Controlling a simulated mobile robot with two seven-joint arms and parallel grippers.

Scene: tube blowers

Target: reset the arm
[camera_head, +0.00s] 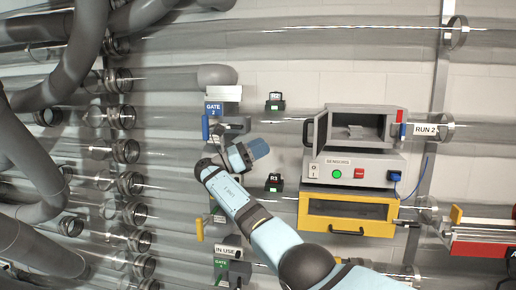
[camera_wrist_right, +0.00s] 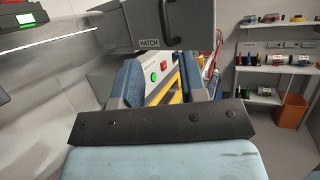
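My right arm (camera_head: 242,208) comes in from the bottom right of the head view and reaches up and left across the tubes. Its wrist is bent back so that my right gripper (camera_head: 262,147) points right, near the gate 2 post and left of the sensors box. In the right wrist view the two dark blue fingers of the gripper (camera_wrist_right: 165,80) stand apart with nothing held between them. Through the gap I see the panel with its green and red buttons, some way beyond. My left gripper is not in view.
The sensors box (camera_head: 350,168) stands right of the gripper, with an open grey chamber (camera_head: 358,127) above and a yellow drawer (camera_head: 345,212) below. The blue gate 2 label (camera_head: 214,109) is close by. A grey hatch part (camera_wrist_right: 150,25) is close above the fingers. Clear tubes run behind.

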